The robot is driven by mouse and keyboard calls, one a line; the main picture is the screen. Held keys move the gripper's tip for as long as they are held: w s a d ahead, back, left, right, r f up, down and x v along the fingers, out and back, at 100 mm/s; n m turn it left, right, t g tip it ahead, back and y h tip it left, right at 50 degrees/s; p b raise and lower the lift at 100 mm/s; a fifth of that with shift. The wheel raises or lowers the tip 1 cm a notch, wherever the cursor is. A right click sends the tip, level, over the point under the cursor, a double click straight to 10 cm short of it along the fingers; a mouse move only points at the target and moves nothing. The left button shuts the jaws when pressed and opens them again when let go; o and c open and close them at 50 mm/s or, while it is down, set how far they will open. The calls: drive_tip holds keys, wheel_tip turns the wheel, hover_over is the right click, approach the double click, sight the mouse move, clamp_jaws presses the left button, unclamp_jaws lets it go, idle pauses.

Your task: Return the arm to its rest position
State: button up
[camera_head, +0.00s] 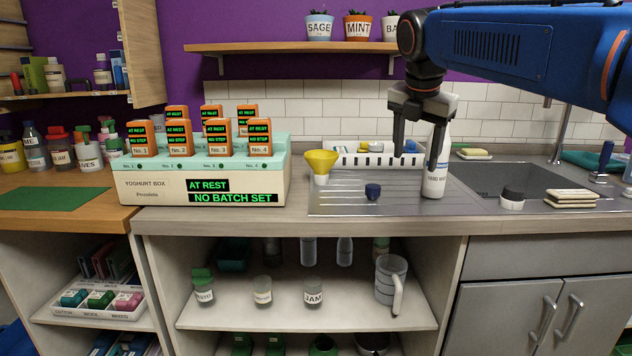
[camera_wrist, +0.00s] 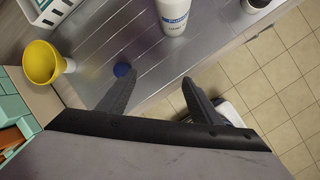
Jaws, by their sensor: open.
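My gripper (camera_head: 415,161) hangs from the blue arm over the metal draining board (camera_head: 335,207), its two dark fingers spread apart and pointing down. Nothing is between the fingers. In the wrist view my gripper (camera_wrist: 157,90) also shows open and empty. A white bottle (camera_head: 436,174) with a label stands on the draining board, close behind the right finger in the head view. In the wrist view the bottle (camera_wrist: 174,14) stands beyond the fingertips, apart from them.
The yoghurt box (camera_head: 150,189), reading AT REST and NO BATCH SET, stands at left. A yellow funnel (camera_head: 321,162) and blue cap (camera_head: 373,191) are near the gripper. A shelf (camera_head: 290,48) with labelled pots hangs above. A dark-lidded jar (camera_head: 512,198) stands at right.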

drive_tip(key=s+d+f+m, duration=0.3)
drive_tip(key=s+f+m, duration=1)
drive_tip(key=s+f, duration=0.2)
drive_tip(key=s+d+f+m+y, duration=0.1)
drive_tip(key=s+d+f+m, duration=0.2)
drive_tip(key=s+f+m, duration=1.1)
drive_tip(key=shift+s+d+f+t, duration=0.3)
drive_tip(key=shift+s+d+f, duration=0.1)
drive_tip(key=shift+s, duration=0.3)
